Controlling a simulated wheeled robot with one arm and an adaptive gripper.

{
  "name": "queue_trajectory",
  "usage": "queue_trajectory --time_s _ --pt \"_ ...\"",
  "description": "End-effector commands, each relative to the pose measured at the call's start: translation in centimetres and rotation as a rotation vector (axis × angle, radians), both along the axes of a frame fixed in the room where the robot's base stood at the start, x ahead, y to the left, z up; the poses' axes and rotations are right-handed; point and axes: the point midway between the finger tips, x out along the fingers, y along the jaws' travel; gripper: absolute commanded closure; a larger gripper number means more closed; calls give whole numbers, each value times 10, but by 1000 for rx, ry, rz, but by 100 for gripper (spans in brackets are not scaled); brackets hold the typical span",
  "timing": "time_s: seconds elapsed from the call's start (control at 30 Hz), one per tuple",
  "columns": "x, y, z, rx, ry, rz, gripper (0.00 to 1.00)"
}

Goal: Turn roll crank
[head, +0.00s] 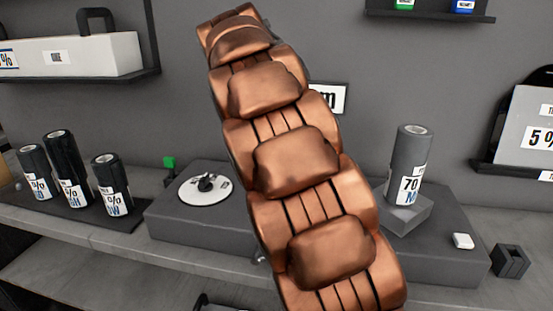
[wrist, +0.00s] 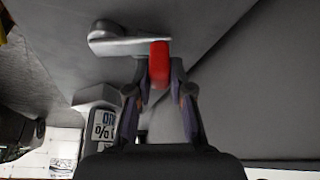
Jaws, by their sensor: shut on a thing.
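In the wrist view, a grey crank arm (wrist: 125,45) juts out from a dark grey surface. A red handle (wrist: 160,58) stands at its right end. My gripper (wrist: 160,84) is shut on the red handle, with one finger on each side of it. The crank's rounded grey end lies to the left of the handle. In the head view I cannot make out the crank or the gripper; my copper-coloured arm covers the middle of the picture.
In the head view, a grey box bears a white disc (head: 204,190) with a black knob. A grey roll marked 70 (head: 410,160) stands on a block at right. Several black rolls stand at left. A small white block (head: 462,241) lies near the right edge.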

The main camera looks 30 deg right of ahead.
Motion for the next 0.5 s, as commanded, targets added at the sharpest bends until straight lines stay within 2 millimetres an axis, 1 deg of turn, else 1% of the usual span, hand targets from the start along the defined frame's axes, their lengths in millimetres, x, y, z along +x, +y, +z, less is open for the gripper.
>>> queue_trajectory --time_s 0.2,0.5 --pt "-8 -10 0 2 -2 -134 100" --pt "-10 -13 1 1 -5 -213 100"
